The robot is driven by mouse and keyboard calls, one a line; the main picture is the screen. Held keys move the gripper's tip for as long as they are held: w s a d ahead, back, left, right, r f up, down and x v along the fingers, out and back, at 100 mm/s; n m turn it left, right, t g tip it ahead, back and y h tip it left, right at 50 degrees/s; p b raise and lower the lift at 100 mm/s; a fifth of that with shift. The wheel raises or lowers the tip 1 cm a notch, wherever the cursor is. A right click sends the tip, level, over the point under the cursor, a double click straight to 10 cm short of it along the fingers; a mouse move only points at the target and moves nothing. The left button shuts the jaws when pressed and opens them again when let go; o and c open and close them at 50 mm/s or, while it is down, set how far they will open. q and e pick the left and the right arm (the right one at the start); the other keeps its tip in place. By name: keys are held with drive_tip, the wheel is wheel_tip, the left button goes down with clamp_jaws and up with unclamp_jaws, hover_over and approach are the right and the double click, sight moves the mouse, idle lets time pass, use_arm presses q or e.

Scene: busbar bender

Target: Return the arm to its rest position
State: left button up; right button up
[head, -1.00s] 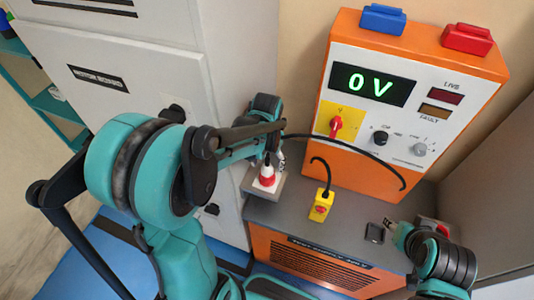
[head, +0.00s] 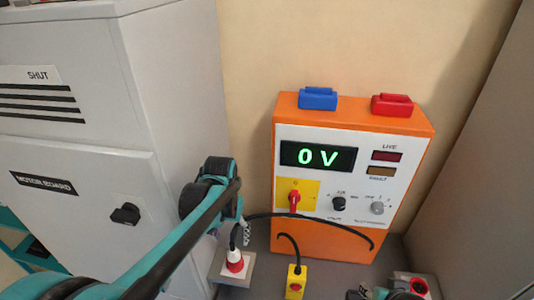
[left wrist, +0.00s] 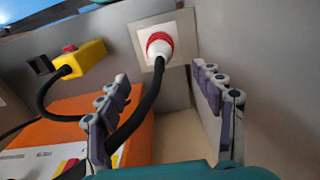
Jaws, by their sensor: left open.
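My left arm comes in from the left in the head view, its black and teal wrist above the bench. My left gripper (head: 245,232) shows small beside a red-and-white plug (head: 235,262). In the left wrist view the gripper (left wrist: 161,76) is open, with nothing held between its fingers. The plug (left wrist: 159,45) sits in a square grey socket plate (left wrist: 178,24) beyond the fingertips. Its black cable (left wrist: 148,100) runs down close to the left-hand finger; I cannot tell whether they touch. Only a small dark part of my right arm shows at the bottom right; its fingers are unclear.
An orange power unit (head: 425,160) reads 0 V, with a red knob (head: 294,200) and blue and red blocks on top. A yellow switch box (head: 296,282) stands in front. A grey cabinet (head: 130,165) stands left. A red-and-grey connector (head: 418,286) is at bottom right.

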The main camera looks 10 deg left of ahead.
use_arm(q)
drive_tip(key=shift+s+d+f+b, duration=0.1)
drive_tip(key=shift+s+d+b, duration=0.05)
drive_tip(key=shift+s+b, duration=0.15)
drive_tip(key=s+d+f+t+b, duration=0.3)
drive_tip(key=s+f+t+b, duration=0.2)
drive_tip(key=s+t+b, duration=0.2)
drive_tip(key=shift+s+d+f+m+b, duration=0.35)
drive_tip(key=shift+s+b, duration=0.2)
drive_tip(key=shift+s, duration=0.4)
